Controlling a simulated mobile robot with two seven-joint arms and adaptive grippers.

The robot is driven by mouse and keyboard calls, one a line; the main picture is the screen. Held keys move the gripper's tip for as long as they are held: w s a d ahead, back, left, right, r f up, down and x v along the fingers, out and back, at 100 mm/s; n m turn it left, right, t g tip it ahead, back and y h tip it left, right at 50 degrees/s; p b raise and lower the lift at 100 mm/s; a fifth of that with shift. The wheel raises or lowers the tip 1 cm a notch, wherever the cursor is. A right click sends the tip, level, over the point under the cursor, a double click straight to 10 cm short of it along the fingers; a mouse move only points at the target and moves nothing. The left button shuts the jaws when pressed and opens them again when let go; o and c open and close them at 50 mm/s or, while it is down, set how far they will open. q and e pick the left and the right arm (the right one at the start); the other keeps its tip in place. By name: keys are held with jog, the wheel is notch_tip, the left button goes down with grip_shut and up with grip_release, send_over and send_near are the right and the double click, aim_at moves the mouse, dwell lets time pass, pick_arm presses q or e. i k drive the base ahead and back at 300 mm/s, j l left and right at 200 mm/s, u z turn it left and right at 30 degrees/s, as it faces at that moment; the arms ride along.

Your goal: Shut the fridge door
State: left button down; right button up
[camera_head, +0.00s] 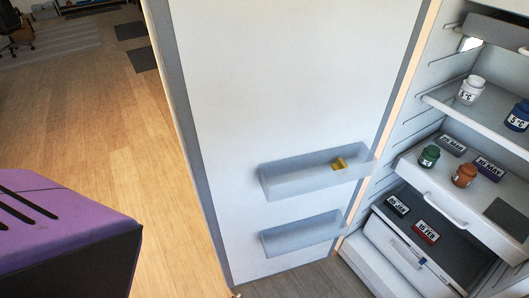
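The fridge door (290,80) stands wide open. Its white inner face fills the middle of the head view, with two clear door bins (285,178) low on it and a small yellow item (340,163) in the upper bin. The fridge's interior (440,150) shows at the right, joined to the door along the door's right edge. Neither of my grippers is in view.
Fridge shelves hold a white jar (470,90), a blue jar (517,117), a green jar (429,156), an orange jar (464,175) and small labelled blocks. A purple and black object (65,235) fills the lower left. Wooden floor (120,120) left of the door is clear.

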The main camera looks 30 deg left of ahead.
aim_at(263, 97)
jog(key=k+j+z, duration=0.15)
jog(key=j, duration=0.2)
jog(key=k+j+z, duration=0.15)
jog(key=j, duration=0.15)
jog(key=k+j+z, duration=0.15)
jog(key=j, duration=0.2)
jog(key=k+j+z, duration=0.2)
jog(key=j, duration=0.15)
jog(key=j+z, duration=0.15)
jog(key=j, duration=0.2)
jog(key=k+j+z, duration=0.2)
jog(key=j+z, duration=0.2)
jog(key=j, duration=0.4)
jog(key=k+j+z, duration=0.2)
jog(key=j, duration=0.35)
jog(key=j+z, duration=0.45)
jog(key=j, duration=0.65)
jog(key=i+j+z, duration=0.1)
jog(key=j, duration=0.35)
jog(key=i+j, duration=0.15)
jog(key=j, duration=0.35)
jog(key=l+z, duration=0.05)
